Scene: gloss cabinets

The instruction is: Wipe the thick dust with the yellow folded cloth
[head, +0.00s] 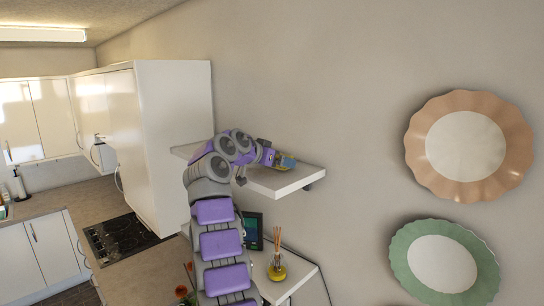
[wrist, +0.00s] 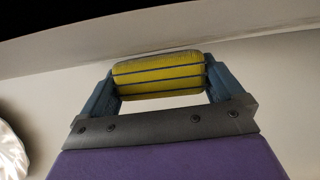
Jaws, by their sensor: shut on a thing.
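The yellow folded cloth (wrist: 158,76) with thin dark blue stripes is clamped between the two blue fingers of my gripper (wrist: 160,82) in the wrist view. In the head view my gripper (head: 284,160) is at the upper white wall shelf (head: 285,183), over its right part, with the cloth small and mostly unclear there. I cannot tell whether the cloth touches the shelf. I cannot make out the thick dust in either view; my arm covers part of the shelf.
A lower shelf (head: 300,268) holds a reed diffuser (head: 277,268) and a dark picture frame (head: 253,231). A tall white cabinet (head: 172,140) stands left of the upper shelf. A peach plate (head: 468,145) and a green plate (head: 445,262) hang on the right wall. A black hob (head: 122,238) is lower left.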

